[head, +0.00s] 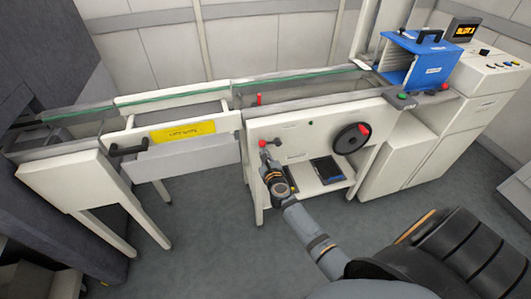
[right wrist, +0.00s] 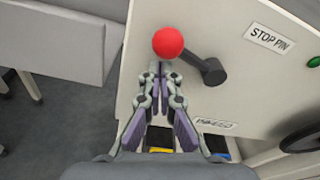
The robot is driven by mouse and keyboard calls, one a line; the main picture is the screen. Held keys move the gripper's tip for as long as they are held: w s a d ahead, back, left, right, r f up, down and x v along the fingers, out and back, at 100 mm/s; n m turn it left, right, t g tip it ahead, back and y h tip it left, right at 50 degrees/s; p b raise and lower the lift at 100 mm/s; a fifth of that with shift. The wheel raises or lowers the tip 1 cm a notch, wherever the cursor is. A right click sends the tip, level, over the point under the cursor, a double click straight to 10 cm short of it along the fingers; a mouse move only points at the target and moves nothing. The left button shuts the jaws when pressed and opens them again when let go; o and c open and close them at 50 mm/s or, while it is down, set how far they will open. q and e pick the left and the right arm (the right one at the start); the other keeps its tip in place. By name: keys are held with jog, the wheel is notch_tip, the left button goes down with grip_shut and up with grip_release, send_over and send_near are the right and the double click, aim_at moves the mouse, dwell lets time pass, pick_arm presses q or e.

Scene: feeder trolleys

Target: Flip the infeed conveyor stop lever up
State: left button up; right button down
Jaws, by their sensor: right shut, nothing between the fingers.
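The stop lever (head: 263,143) has a red ball knob and a short dark arm, on the white front panel of the conveyor. In the right wrist view the red knob (right wrist: 168,42) sits at the left end of the arm, and the dark pivot (right wrist: 214,72) is lower right of it. A "STOP PIN" label (right wrist: 269,38) is on the panel nearby. My right gripper (head: 265,160) is shut and empty, its fingertips (right wrist: 162,76) just below the knob in the picture. Whether they touch it is unclear. My left gripper is out of view.
A black handwheel (head: 352,138) with a red grip is right of the lever. A drawer-like section with a yellow label (head: 184,131) and black handle stands left. A blue box (head: 414,60) sits at the conveyor's right end. Grey floor is open in front.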

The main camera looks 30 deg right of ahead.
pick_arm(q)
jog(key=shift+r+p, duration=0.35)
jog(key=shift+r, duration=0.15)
pick_arm(e)
jog(key=shift+r+m, duration=0.3)
jog(key=shift+r, duration=0.15)
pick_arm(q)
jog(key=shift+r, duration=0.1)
pick_arm(e)
jog(key=shift+r, duration=0.15)
